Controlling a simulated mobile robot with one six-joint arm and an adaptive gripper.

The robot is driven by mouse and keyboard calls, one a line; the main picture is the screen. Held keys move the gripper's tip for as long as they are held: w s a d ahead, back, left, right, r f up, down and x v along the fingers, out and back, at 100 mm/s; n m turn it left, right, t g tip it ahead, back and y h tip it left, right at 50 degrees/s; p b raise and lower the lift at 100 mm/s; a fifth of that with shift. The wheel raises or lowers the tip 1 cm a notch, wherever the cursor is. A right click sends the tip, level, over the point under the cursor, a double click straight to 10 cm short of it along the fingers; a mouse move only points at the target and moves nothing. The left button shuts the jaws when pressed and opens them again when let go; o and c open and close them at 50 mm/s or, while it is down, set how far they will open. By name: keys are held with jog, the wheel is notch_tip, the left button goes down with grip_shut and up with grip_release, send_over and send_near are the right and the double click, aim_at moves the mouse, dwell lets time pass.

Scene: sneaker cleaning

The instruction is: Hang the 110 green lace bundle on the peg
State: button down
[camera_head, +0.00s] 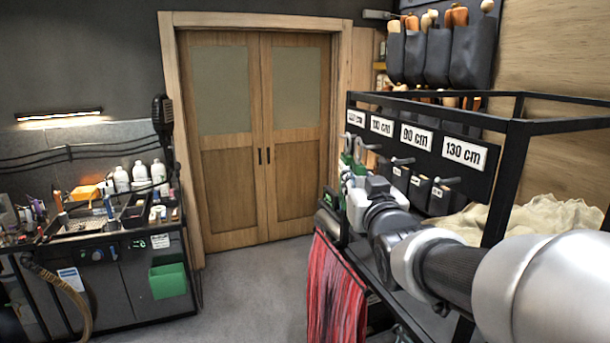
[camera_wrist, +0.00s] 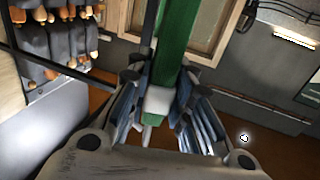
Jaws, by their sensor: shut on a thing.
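The green lace bundle (camera_wrist: 182,40) runs as a wide green band from the top of the wrist view down between my fingers. A white band (camera_wrist: 158,100) sits around it at the fingers. My gripper (camera_wrist: 163,112) is shut on the bundle. In the head view my gripper (camera_head: 357,194) is beside the rack, with a little green showing at its far side; most of the bundle is hidden there. The 110 cm label (camera_head: 382,125) is second from the left on the black peg board. The peg (camera_head: 372,147) below it sticks out above my gripper.
Pegs under the 90 cm (camera_head: 403,161) and 130 cm (camera_head: 447,181) labels stick out nearby. A black frame (camera_head: 515,170) surrounds the rack. Red laces (camera_head: 335,290) hang below. Dark pouches of brushes (camera_head: 435,55) hang above. The floor (camera_head: 255,290) to the left is clear.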

jog(key=shift+w+d+f, duration=0.25)
jog(key=shift+d+f, duration=0.05)
jog(key=shift+d, duration=0.4)
jog(key=shift+w+d+f, duration=0.2)
jog(key=shift+d+f, duration=0.05)
jog(key=shift+d, duration=0.45)
jog(key=c, duration=1.3)
grip_release()
jog(key=shift+c, duration=0.2)
